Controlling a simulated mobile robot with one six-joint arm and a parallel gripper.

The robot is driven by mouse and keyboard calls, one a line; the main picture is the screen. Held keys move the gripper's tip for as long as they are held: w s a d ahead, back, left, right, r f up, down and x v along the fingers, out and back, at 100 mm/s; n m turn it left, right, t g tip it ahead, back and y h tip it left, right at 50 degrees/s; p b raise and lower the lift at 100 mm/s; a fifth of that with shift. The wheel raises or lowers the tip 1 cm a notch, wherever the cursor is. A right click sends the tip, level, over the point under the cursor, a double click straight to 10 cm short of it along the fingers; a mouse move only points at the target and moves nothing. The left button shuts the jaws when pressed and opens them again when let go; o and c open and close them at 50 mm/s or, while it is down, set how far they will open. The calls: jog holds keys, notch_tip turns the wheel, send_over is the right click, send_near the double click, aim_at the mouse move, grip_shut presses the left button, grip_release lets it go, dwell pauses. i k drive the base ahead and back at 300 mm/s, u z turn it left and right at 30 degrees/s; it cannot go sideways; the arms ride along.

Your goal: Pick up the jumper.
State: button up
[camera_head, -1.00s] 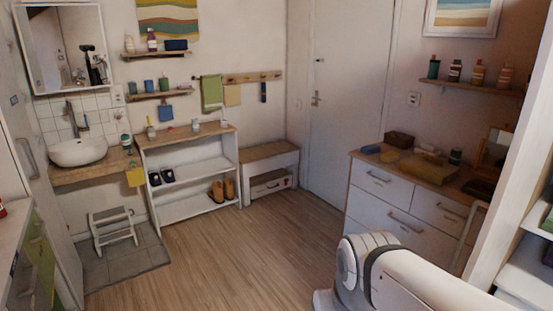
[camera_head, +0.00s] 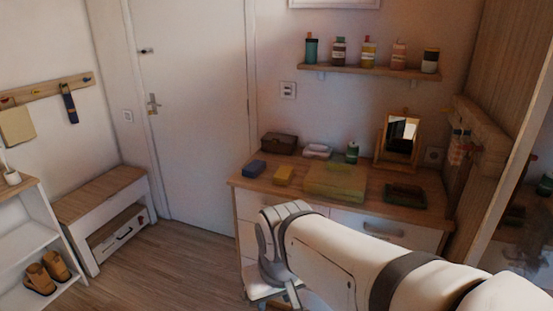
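I cannot pick out a jumper for certain. A flat olive-yellow thing (camera_head: 336,181), perhaps folded cloth or a box, lies on the wooden top of the white dresser (camera_head: 376,228). A small folded pale thing (camera_head: 318,151) lies behind it near the wall. My white arm (camera_head: 345,262) reaches in from the lower right, with its rounded grey-and-white joint in front of the dresser. No gripper fingers can be made out.
The dresser top also holds a blue box (camera_head: 255,168), a yellow block (camera_head: 284,175), a brown box (camera_head: 279,143), a dark tray (camera_head: 405,196) and a mirror (camera_head: 401,138). A bench (camera_head: 103,194) and shoe rack (camera_head: 28,243) stand left. Some floor between is clear.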

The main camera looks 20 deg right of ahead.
aim_at(347, 182)
jog(key=z, duration=0.4)
jog(key=i, duration=1.5)
jog(key=z, duration=0.4)
jog(key=k, duration=0.85)
jog(key=z, duration=0.2)
jog(key=i, duration=0.85)
jog(key=u, duration=0.1)
